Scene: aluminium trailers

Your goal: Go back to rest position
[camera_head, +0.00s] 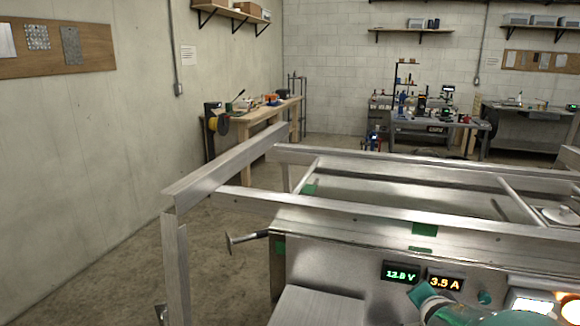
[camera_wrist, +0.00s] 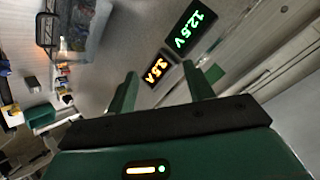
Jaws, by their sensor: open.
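My gripper (camera_wrist: 160,70) is in the wrist view, with two green fingers spread apart and nothing between them. Beyond the fingers are the green voltage display (camera_wrist: 188,27) and the orange current display (camera_wrist: 156,69) on a grey metal panel. In the head view the same voltage display (camera_head: 402,272) and current display (camera_head: 444,283) sit on the front of the metal trailer unit (camera_head: 335,245).
An aluminium frame (camera_head: 225,168) runs around the unit, with a post down its left front corner. A handle (camera_head: 247,239) sticks out at the left. Workbenches (camera_head: 262,115) stand at the back. The floor at left is clear. A lit screen (camera_head: 530,304) is at lower right.

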